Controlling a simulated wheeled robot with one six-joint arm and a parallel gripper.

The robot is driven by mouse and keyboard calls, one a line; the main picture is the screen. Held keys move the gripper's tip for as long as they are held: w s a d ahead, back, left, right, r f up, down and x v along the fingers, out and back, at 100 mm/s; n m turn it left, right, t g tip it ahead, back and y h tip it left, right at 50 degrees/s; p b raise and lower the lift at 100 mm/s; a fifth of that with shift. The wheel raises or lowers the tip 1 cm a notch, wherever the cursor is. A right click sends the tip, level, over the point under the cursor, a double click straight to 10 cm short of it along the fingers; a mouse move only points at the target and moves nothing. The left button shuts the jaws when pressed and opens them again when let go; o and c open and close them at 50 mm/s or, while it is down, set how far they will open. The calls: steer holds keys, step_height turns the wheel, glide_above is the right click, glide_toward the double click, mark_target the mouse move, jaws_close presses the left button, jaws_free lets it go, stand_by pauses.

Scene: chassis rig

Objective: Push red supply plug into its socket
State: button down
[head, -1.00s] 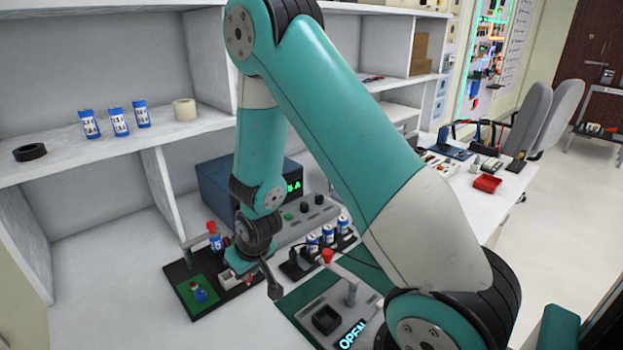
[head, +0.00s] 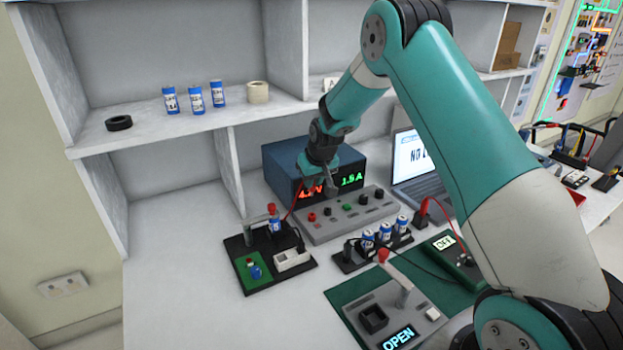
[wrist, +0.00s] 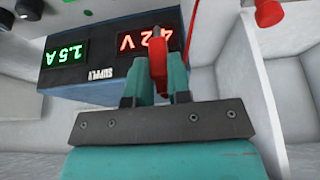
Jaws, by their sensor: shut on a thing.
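My gripper (wrist: 155,88) is shut on the red supply plug (wrist: 159,62), which stands between the fingers in the wrist view. In the head view my gripper (head: 326,188) is above the grey panel in front of the blue supply (head: 285,182). A red socket-like round (head: 311,217) sits on the grey panel (head: 352,222), with a black one to its right. The plug's tip is too small in the head view to tell whether it touches the socket. The supply displays read 4.2 V and 1.5 A.
A black board with a small lever and blue cell (head: 276,226) stands left of the panel. A rack of blue cells (head: 384,236) and an OPEN fixture (head: 373,318) stand in front. A laptop (head: 412,160) is to the right. Bare table lies at front left.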

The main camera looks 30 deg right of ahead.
steer(key=shift+s, duration=0.15)
steer(key=shift+f+b, duration=1.95)
steer(key=shift+f, duration=0.9)
steer(key=shift+f+b, duration=0.9)
steer(key=shift+f, duration=0.45)
steer(key=c, duration=1)
jaws_free()
steer(key=shift+r, duration=0.1)
steer(key=b+v, duration=0.1)
steer(key=v, duration=1.6)
steer(key=shift+s, duration=0.15)
